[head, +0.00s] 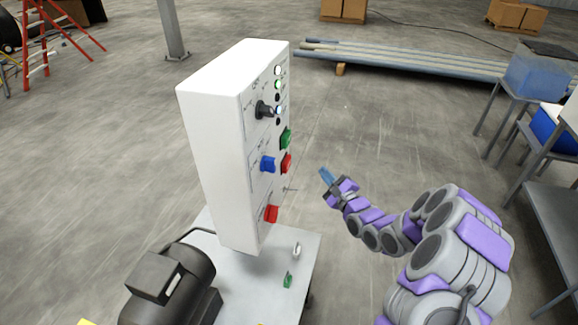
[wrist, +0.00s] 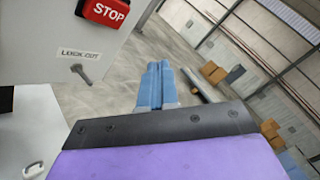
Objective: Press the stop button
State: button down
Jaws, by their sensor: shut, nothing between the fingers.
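The white control box (head: 222,140) stands upright on a grey cart, its panel face turned to the right. A red button (head: 286,163) sits just below a green button (head: 287,138) on that face. In the wrist view a red button labelled STOP (wrist: 106,12) shows at the upper left, cut off by the top edge. My gripper (head: 326,175) is shut and empty, its blue fingers in the air to the right of the panel, apart from it. In the wrist view the fingers (wrist: 155,85) are together, to the right of and below the STOP button.
The panel also carries a black knob (head: 263,110), a blue switch (head: 267,164) and a lower red switch (head: 271,213). A LOCK OUT label and small metal lever (wrist: 82,75) sit below STOP. A dark motor (head: 168,285) stands on the cart (head: 275,275).

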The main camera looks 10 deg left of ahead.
aim_at(290, 162)
jog(key=w+a+b, duration=0.1)
jog(key=a, duration=0.7)
jog(key=shift+w, duration=0.3)
dwell(1.7)
jog(key=shift+a, duration=0.35)
jog(key=shift+w+a+r, duration=0.1)
jog(key=shift+a, duration=0.45)
dwell(1.0)
jog(key=shift+d, duration=0.1)
jog(key=shift+s+d, duration=0.2)
jog(key=shift+d, duration=0.65)
jog(key=shift+s+d+p, duration=0.25)
jog(key=shift+d+p, duration=0.15)
jog(key=shift+d, duration=0.85)
jog(key=shift+s+d+p, duration=0.2)
jog(key=shift+d+p, duration=0.2)
jog(key=shift+d, duration=0.85)
